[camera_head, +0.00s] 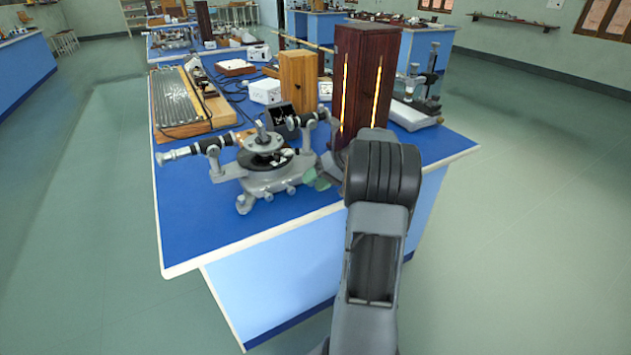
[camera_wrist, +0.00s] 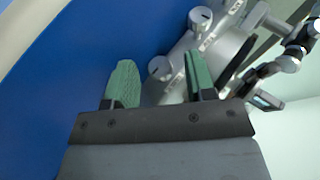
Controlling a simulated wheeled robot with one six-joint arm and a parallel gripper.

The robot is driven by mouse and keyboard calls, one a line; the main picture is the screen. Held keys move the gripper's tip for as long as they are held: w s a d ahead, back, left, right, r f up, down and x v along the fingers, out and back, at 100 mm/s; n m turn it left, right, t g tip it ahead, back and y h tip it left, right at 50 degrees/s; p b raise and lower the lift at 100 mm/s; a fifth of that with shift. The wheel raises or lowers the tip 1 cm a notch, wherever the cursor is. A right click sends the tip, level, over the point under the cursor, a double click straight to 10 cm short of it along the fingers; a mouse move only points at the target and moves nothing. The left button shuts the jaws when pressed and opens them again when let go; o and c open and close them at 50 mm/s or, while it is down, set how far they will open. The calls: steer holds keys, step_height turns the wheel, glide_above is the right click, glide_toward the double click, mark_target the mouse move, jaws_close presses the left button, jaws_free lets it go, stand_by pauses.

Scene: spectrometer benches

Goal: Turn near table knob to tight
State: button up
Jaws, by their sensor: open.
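A grey spectrometer (camera_head: 265,172) with a round prism table (camera_head: 264,143) and two dark tubes stands on the blue bench top. In the wrist view, two pale round knobs show on its grey body (camera_wrist: 219,58): an upper knob (camera_wrist: 200,18) and a lower knob (camera_wrist: 160,68). I cannot tell for sure which is the near table knob. My gripper (camera_wrist: 160,63) is open, with green fingers. The lower knob appears in the gap between the fingertips; contact cannot be told. In the head view, my gripper (camera_head: 317,178) is at the spectrometer's right side, partly hidden by my arm.
A tall dark wooden box (camera_head: 364,85) with glowing slits stands right behind my gripper. A lighter wooden box (camera_head: 298,80), a white box (camera_head: 265,91) and a ribbed board (camera_head: 178,97) lie farther back. The blue bench top (camera_head: 200,235) is clear at the front left.

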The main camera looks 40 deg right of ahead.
steer(key=p+v, duration=0.2)
steer(key=v, duration=1.2)
steer(key=shift+w, duration=0.1)
stand_by(0.3)
steer(key=f+m, duration=0.1)
steer(key=s+f+m+h, duration=0.1)
steer(key=f, duration=0.1)
steer(key=f+m+g, duration=0.1)
steer(key=f, duration=0.1)
steer(key=shift+s+d+m+h, duration=0.3)
steer(key=shift+m, duration=0.1)
steer(key=s+a+r+n+h+p, duration=0.2)
steer(key=s+a+r+p, duration=0.1)
steer(key=a, duration=0.8)
steer(key=s+a+r+n+g+h+p, duration=0.1)
steer(key=s+a+r+n+h+p, duration=0.1)
steer(key=a+r+p, duration=0.4)
steer(key=s+a+r+n+h+p, duration=0.2)
steer(key=s+a+r+n+p, duration=0.1)
steer(key=a, duration=1.3)
steer(key=shift+s+a+r+g+p, duration=0.25)
steer(key=shift+s+r+g+p, duration=0.05)
steer(key=shift+s+r+p, duration=0.6)
